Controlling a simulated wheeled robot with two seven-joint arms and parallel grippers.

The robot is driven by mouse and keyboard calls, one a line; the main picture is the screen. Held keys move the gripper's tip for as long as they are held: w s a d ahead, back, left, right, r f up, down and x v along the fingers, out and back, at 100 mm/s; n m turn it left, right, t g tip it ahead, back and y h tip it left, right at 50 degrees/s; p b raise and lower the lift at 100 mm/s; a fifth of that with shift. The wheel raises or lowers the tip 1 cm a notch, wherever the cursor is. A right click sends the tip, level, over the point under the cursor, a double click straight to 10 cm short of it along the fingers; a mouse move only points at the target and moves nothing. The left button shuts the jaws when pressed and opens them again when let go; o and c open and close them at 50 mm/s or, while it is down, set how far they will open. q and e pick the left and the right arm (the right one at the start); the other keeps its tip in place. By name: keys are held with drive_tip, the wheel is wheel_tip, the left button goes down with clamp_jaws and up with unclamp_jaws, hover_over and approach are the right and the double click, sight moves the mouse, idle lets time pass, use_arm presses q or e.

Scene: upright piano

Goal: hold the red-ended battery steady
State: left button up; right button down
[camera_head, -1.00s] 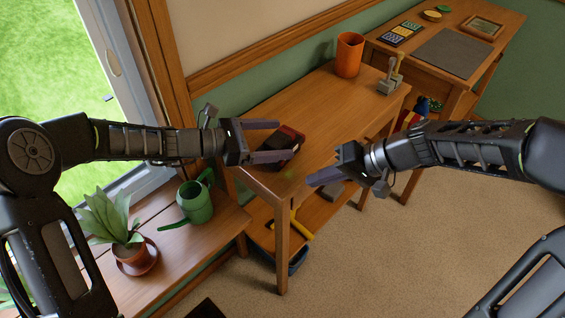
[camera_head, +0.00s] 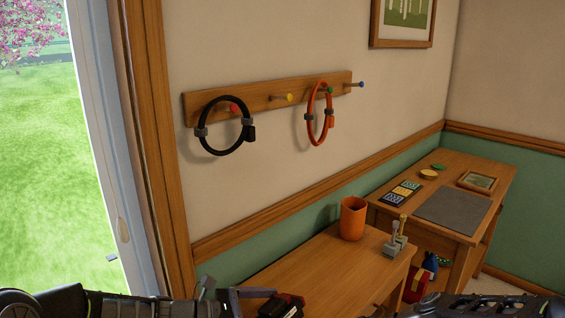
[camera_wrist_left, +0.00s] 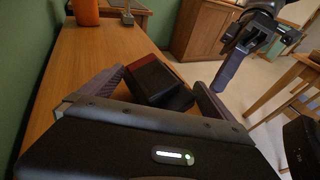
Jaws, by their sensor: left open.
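The battery (camera_wrist_left: 158,84) is a dark block with a red end, lying on the wooden table (camera_wrist_left: 88,62). In the head view only the top of the battery (camera_head: 284,304) shows at the bottom edge. My left gripper (camera_wrist_left: 160,80) is open, with one finger on each side of the battery; I cannot tell whether either touches it. In the head view the left gripper is mostly cut off. My right gripper (camera_wrist_left: 232,66) hangs to the right of the battery in the wrist view, apart from it; its jaw state is unclear.
An orange cup (camera_head: 353,219) and a metal device with levers (camera_head: 396,240) stand farther back on the table. A second table with a grey mat (camera_head: 454,211) is at the right. Black (camera_head: 203,142) and orange (camera_head: 313,112) loops hang from a peg rail (camera_head: 262,98).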

use_arm(q)
drive_tip(key=v, duration=1.1)
drive_tip(key=shift+s, duration=0.25)
drive_tip(key=shift+d+r, duration=0.15)
drive_tip(key=shift+r, duration=0.05)
drive_tip(key=shift+s, duration=0.1)
